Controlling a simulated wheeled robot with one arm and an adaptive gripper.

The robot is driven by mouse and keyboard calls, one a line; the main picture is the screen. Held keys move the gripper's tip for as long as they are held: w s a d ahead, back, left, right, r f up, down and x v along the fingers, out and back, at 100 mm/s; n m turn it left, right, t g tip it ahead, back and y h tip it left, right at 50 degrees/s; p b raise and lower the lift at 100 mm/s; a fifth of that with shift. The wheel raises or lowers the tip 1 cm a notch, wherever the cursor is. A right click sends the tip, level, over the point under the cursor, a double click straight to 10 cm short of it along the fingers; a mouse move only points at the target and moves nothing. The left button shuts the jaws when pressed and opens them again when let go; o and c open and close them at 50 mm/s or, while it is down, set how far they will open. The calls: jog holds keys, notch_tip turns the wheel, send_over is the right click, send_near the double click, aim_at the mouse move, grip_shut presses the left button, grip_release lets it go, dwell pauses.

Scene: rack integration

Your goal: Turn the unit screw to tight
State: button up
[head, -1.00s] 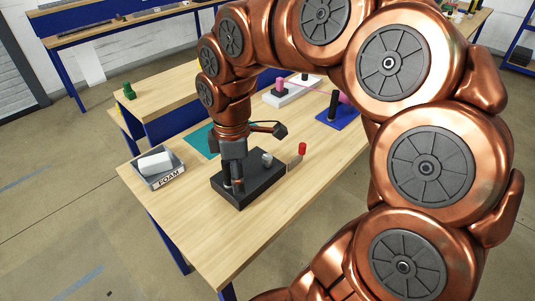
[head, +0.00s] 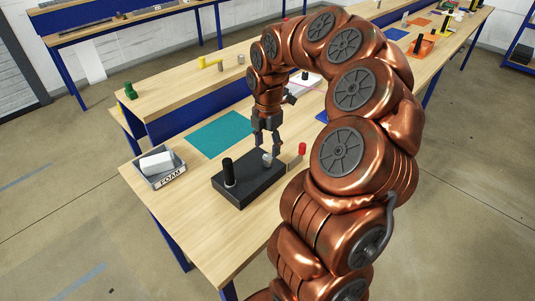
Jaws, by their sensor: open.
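A black box-shaped unit (head: 249,187) lies on the wooden bench. A black upright cylinder (head: 228,172) with a pale ring at its base stands on its left part. A small light grey knob (head: 267,160), which looks like the screw, sits on its right part. My gripper (head: 266,150) points down, with its two fingers apart and nothing seen between them. Its fingertips are just above or beside the grey knob; I cannot tell if they touch it. Whether the knob is tight does not show.
A red-topped piece (head: 302,149) stands close to the unit's right end. A grey tray marked FOAM (head: 171,180) holds a white block (head: 156,162) at the left. A teal mat (head: 222,135) lies behind the unit. The bench in front of the unit is clear.

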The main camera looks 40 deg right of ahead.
aim_at(267, 157)
jog(key=shift+f+p, duration=0.45)
jog(key=shift+f, duration=1.85)
jog(key=shift+c, duration=0.4)
grip_shut()
jog(key=shift+f+b, duration=0.1)
jog(key=shift+b, duration=0.2)
